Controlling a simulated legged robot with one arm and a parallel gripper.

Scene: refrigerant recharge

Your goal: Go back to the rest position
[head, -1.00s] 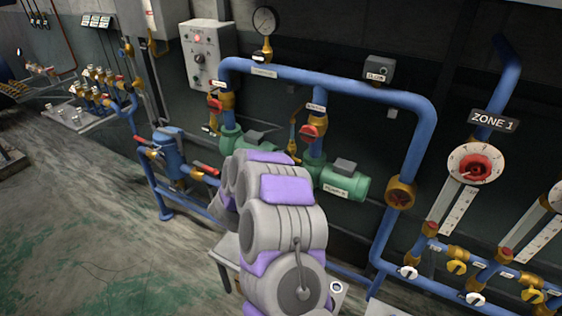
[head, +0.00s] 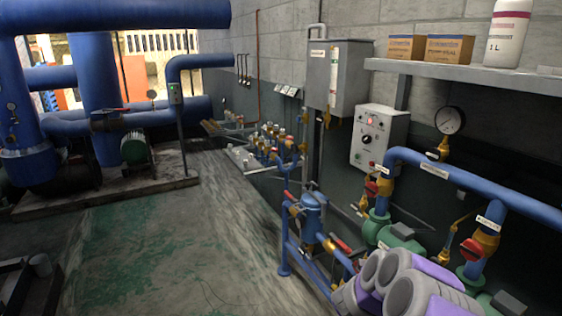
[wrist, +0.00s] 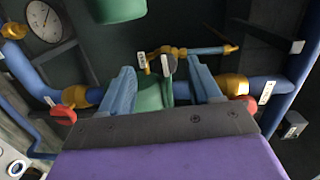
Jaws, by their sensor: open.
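My gripper (wrist: 165,88) shows in the wrist view with its two blue-grey fingers apart and nothing held between them. Behind the fingers are a green pump body (wrist: 152,92), a brass valve fitting (wrist: 172,52) and blue pipe. I cannot tell whether the fingers touch any of these. In the head view my arm shows at the lower right, in front of the pipework; the gripper itself does not show there. A blue pipe loop (head: 440,170) with red-handled valves (head: 472,250) and green pumps (head: 400,236) stands beside and behind the arm.
A grey control box (head: 379,138) and a pressure gauge (head: 450,120) are on the right wall. A shelf (head: 450,72) holds boxes and a white bottle (head: 507,34). A blue filter vessel (head: 313,218) stands left of the arm. The floor (head: 160,240) is open at centre left.

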